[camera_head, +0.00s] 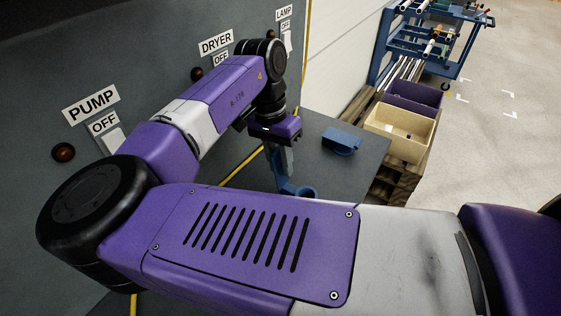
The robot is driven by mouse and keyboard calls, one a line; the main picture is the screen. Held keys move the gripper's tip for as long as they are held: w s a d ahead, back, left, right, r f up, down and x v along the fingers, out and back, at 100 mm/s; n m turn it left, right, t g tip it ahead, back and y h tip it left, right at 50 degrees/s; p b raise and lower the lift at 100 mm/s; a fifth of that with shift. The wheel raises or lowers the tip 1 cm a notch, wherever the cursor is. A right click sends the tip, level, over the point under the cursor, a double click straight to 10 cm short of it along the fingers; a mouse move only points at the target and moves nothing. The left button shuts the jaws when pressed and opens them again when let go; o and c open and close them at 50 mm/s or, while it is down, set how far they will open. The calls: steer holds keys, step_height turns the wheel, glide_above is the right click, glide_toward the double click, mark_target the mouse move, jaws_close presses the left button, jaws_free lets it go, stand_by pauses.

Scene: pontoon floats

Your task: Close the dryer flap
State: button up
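The panel (165,40) at the upper left carries the DRYER label (216,42), with an OFF label (220,59) under it and a dark reddish-brown round part (197,74) beside it. Below that OFF label my purple arm covers the panel, so the dryer flap does not show and I cannot tell whether it is open or closed. My gripper (281,160) hangs pointing down from the purple wrist, in front of the panel and over or near the dark table. Its fingertips are not clear, and I see no object clearly held.
PUMP (91,103) and LAMP (283,13) labels flank DRYER, with pale parts below their OFF labels. A blue object (342,141) and a blue ring-like part (303,191) show at the dark table (358,170). Bins (400,130) and a blue rack (400,45) stand right; floor beyond is open.

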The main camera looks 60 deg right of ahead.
steer(key=shift+c, duration=0.5)
jaws_close()
stand_by(0.8)
